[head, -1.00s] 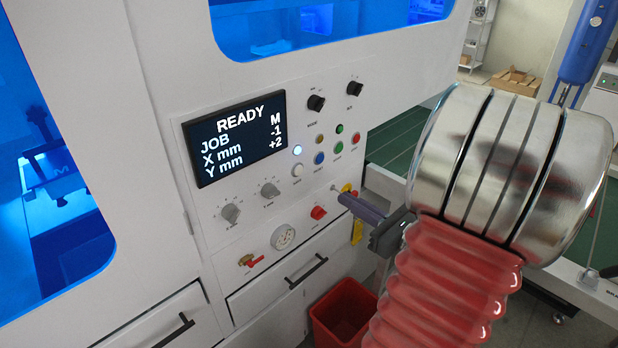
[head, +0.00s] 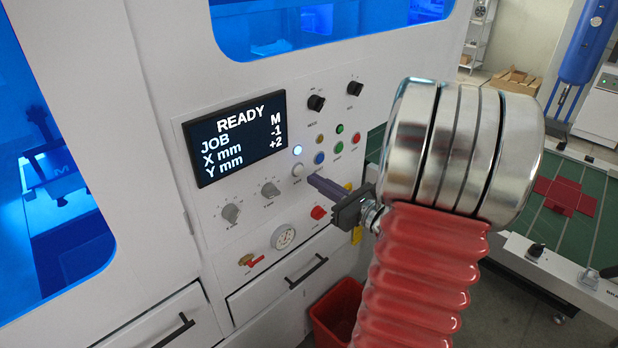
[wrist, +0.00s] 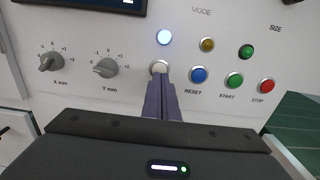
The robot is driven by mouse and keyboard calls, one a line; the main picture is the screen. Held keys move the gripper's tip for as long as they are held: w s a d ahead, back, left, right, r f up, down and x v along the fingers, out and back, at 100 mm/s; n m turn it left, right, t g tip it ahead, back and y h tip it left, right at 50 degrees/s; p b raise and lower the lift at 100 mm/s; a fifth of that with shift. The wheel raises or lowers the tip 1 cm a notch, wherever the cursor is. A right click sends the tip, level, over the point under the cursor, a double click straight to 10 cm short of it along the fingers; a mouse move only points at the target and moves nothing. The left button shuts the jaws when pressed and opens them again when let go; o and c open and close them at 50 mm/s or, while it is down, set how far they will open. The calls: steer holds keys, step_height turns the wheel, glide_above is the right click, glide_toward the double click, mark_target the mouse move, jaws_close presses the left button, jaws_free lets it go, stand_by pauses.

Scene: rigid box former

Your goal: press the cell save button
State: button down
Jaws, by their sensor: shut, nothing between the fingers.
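On the machine's white panel, a white round button (head: 298,170) sits below a lit white lamp (head: 297,150) and left of the blue reset button (head: 319,158). I take it as the cell save button; its label is not readable. In the wrist view the white button (wrist: 159,66) shows just beyond my fingertips, its label hidden behind them. My gripper (head: 311,180) is shut and empty, its purple fingers pointing at the panel just right of and below the button. In the wrist view the fingertips (wrist: 160,77) overlap the button's lower edge. I cannot tell whether they touch it.
The green start button (wrist: 235,80) and red stop button (wrist: 267,86) are to the right. A yellow button (wrist: 207,44) is above reset. Two grey knobs (head: 270,189) (head: 230,213) are to the left. The screen (head: 235,138) reads READY. A red bin (head: 337,312) stands below.

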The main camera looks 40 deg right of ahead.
mark_target(300, 171)
steer(key=shift+w, duration=1.75)
